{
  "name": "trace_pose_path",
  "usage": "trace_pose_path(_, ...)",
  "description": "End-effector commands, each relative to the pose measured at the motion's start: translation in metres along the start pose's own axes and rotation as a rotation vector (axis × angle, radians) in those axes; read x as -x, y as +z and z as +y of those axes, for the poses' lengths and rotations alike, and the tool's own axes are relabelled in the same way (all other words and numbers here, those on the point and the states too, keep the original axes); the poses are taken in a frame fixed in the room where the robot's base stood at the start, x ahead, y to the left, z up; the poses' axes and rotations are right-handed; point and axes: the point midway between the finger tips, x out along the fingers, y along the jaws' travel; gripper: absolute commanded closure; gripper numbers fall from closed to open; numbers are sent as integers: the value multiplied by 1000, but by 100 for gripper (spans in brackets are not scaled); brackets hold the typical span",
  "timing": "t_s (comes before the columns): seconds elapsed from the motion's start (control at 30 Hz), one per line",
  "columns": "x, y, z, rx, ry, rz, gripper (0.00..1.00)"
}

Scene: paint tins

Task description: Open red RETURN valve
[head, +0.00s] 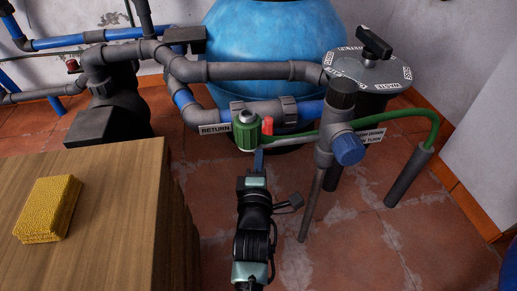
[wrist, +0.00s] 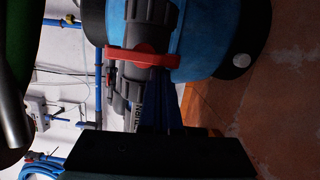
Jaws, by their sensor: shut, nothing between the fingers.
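The red RETURN valve handle (head: 267,126) is a small lever beside a green fitting (head: 245,132), next to the white RETURN label (head: 214,129). In the wrist view the red handle (wrist: 128,56) lies across a grey fitting, and its right part is close to my fingertips. My gripper (head: 258,153) is shut and empty, just below the handle in the head view. Its blue fingers (wrist: 161,78) reach up to the handle's right part in the wrist view. I cannot tell whether they touch it.
A large blue tank (head: 270,45) stands behind the grey pipes. A grey upright pipe with a blue knob (head: 348,149) and a green hose (head: 400,116) are on the right. A wooden block (head: 110,200) bearing a yellow sponge (head: 48,208) is at left.

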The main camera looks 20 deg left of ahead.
Motion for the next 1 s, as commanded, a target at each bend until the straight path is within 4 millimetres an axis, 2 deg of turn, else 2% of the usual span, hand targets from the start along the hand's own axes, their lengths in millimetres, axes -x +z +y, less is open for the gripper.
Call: trace_pose_path(1.0, 5, 8, -2, 71, 17, -1, 100)
